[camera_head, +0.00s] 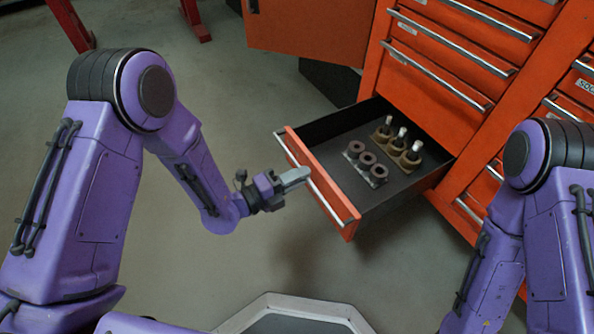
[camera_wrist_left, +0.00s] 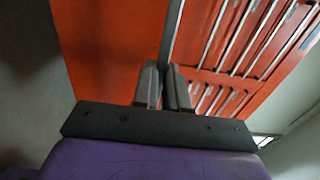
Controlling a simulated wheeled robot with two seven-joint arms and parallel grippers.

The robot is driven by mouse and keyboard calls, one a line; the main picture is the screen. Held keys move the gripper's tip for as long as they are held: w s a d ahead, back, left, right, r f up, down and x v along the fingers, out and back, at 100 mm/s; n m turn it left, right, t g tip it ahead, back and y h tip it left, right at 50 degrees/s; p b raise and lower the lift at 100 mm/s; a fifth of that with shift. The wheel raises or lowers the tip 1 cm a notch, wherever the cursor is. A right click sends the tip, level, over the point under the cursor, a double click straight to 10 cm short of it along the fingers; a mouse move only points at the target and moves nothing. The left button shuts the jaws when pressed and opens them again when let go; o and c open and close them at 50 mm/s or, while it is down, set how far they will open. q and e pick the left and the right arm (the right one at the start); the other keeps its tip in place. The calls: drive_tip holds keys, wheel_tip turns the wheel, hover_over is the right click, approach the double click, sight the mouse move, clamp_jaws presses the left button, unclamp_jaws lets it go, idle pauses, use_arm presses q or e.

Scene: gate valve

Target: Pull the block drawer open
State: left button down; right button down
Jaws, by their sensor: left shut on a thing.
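The block drawer (camera_head: 345,196) is an orange-fronted, dark-lined drawer standing well out of the orange cabinet in the head view. A metal bar handle (camera_head: 328,205) runs along its front. My left gripper (camera_head: 299,177) is shut on this handle near its middle. In the left wrist view, the two grey fingers (camera_wrist_left: 163,82) close around the handle bar (camera_wrist_left: 173,32), with the orange front behind. The drawer holds a grey block with three dark rings (camera_head: 366,164) and a brown block with three light-topped pegs (camera_head: 397,150). My right gripper is outside the views; only its arm shows at right.
Closed orange drawers (camera_head: 440,70) with metal bar handles rise above the open one. Another orange panel (camera_head: 310,30) stands at the top, and red stand legs (camera_head: 72,25) are at the upper left. The grey floor (camera_head: 270,260) in front of the drawer is clear.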

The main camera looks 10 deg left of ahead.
use_arm(q)
drive_tip(key=shift+s+a, duration=0.15)
drive_tip(key=shift+s, duration=0.2)
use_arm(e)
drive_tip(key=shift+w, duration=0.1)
use_arm(q)
drive_tip(key=c, duration=1.2)
unclamp_jaws()
drive_tip(key=shift+o, duration=0.2)
drive_tip(key=shift+a, duration=0.1)
